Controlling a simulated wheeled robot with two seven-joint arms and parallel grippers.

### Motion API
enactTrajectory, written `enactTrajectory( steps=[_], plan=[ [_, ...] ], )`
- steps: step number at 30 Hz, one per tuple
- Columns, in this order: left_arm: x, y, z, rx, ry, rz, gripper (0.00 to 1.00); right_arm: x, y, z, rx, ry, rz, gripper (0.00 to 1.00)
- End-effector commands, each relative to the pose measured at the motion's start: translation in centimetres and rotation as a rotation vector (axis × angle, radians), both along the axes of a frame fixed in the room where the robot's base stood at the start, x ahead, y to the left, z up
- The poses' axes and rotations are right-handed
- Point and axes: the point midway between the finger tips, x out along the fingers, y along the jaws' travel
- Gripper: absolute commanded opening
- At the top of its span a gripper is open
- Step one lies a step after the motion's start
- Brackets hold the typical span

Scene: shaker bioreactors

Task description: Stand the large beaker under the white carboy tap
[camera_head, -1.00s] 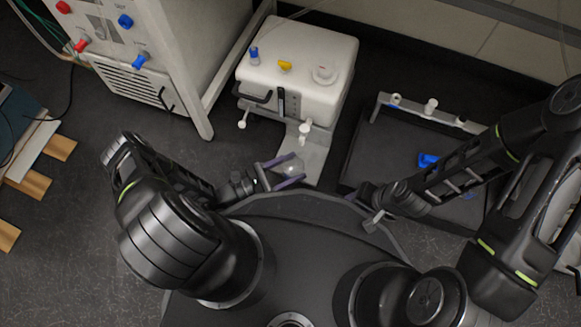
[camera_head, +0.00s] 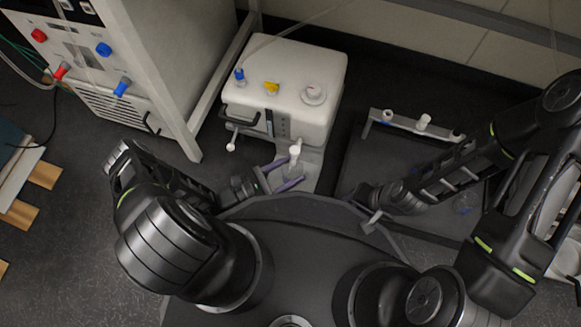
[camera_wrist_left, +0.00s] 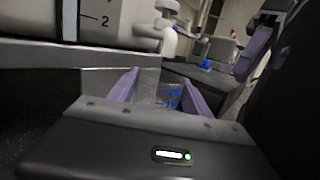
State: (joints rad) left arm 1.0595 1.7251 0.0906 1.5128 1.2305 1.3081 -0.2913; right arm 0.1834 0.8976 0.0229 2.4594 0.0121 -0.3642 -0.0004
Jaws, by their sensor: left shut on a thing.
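The white carboy (camera_head: 285,85) stands upright ahead of me, with colored fittings and a round cap on top. Its white tap (camera_head: 295,150) sticks out at the front; it also shows in the wrist view (camera_wrist_left: 163,32). My left gripper (camera_head: 283,180) is just in front of the tap, low down. It is shut on the clear large beaker (camera_wrist_left: 158,92), which has blue markings and sits between the lavender fingers. In the wrist view the tap spout appears beyond and above the beaker. In the head view the beaker barely shows. My right gripper (camera_head: 370,218) is right of the base, its fingers unclear.
A dark shaker tray (camera_head: 385,165) with a pale rail stands right of the carboy; a clear vessel (camera_head: 465,203) is on it, partly behind my right arm. A white cabinet (camera_head: 165,70) stands at the left. A narrow gap separates carboy and tray.

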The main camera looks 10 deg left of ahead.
Motion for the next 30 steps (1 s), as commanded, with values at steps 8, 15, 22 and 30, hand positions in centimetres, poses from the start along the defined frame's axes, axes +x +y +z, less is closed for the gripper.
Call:
enactTrajectory(
  steps=[8, 15, 22, 30],
  plan=[
    [-0.15, -0.02, -0.3, 0.0, 0.001, -0.001, 0.11, -0.01, -0.01, 0.0, 0.0, 0.0, 0.0, 0.36],
    [-0.15, 0.01, -0.39, 0.002, 0.003, -0.001, 0.67, -0.01, 0.0, -0.02, 0.0, 0.0, 0.0, 0.36],
    [-0.16, 0.03, -0.45, 0.003, 0.004, -0.001, 0.82, -0.01, 0.0, -0.05, 0.0, 0.0, 0.0, 0.36],
    [-0.31, 0.26, -0.54, 0.005, 0.005, 0.0, 0.82, -0.01, 0.0, 0.02, 0.0, 0.0, 0.0, 0.36]
  ],
)
